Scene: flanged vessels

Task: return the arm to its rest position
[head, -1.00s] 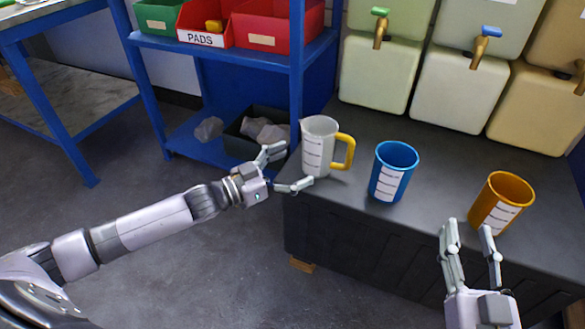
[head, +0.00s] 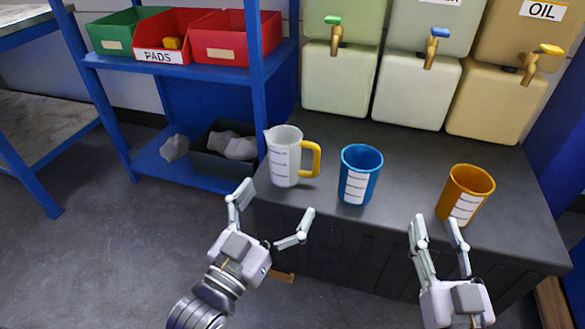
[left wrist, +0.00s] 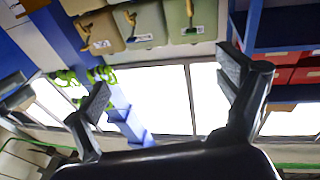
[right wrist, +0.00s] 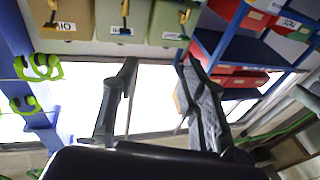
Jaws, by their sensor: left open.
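My left gripper (head: 272,208) is open and empty, fingers spread wide, in front of the bench's left end in the head view. It is below and apart from the clear measuring jug (head: 285,160) with a yellow handle, which stands upright on the bench. In the left wrist view the left gripper's two fingers (left wrist: 165,80) are far apart with nothing between them. My right gripper (head: 437,224) is at the bench's front edge, just in front of the orange cup (head: 467,190). Its fingers are apart and empty, also in the right wrist view (right wrist: 157,75).
A blue cup (head: 361,172) stands between the jug and the orange cup on the dark bench (head: 400,170). Tanks with taps (head: 412,88) line the back. A blue shelf (head: 262,60) with bins stands at the left. The floor (head: 110,260) at front left is clear.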

